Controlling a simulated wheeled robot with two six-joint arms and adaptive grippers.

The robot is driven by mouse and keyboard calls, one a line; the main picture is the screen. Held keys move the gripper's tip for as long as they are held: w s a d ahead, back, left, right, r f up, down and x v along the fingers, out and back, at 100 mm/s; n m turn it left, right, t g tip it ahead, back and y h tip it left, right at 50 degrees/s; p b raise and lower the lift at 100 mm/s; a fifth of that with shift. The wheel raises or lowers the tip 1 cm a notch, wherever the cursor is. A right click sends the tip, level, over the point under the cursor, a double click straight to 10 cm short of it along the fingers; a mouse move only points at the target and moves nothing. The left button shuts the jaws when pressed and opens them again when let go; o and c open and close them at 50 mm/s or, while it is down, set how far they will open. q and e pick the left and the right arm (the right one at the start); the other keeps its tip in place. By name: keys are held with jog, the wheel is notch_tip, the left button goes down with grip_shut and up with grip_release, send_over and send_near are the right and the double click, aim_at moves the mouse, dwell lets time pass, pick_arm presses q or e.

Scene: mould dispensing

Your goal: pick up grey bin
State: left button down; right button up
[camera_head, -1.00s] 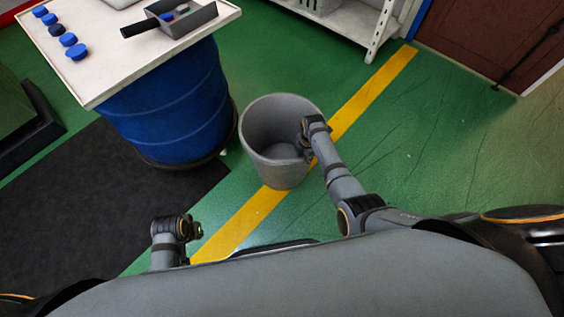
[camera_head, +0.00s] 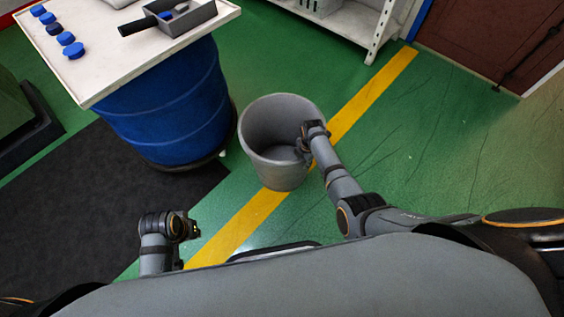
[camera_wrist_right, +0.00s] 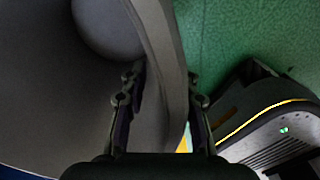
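The grey bin (camera_head: 268,165) is an open, round, tapered bucket beside the blue drum, across the yellow floor line. My right gripper (camera_head: 304,142) is at its right rim. Whether the bin's base touches the floor is hard to tell. My left gripper (camera_head: 192,229) is low at the left, away from the bin; its fingers are too small to read.
A white-topped table (camera_head: 105,75) on a blue drum (camera_head: 170,110) stands left of the bin, with blue caps (camera_head: 73,51) and a grey tray (camera_head: 190,22). A white shelf (camera_head: 350,22) is at the back. Green floor right of the bin is clear.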

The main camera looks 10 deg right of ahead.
grip_shut()
dwell(0.5)
jog(key=shift+w+r, duration=0.1)
jog(key=shift+w, duration=0.05)
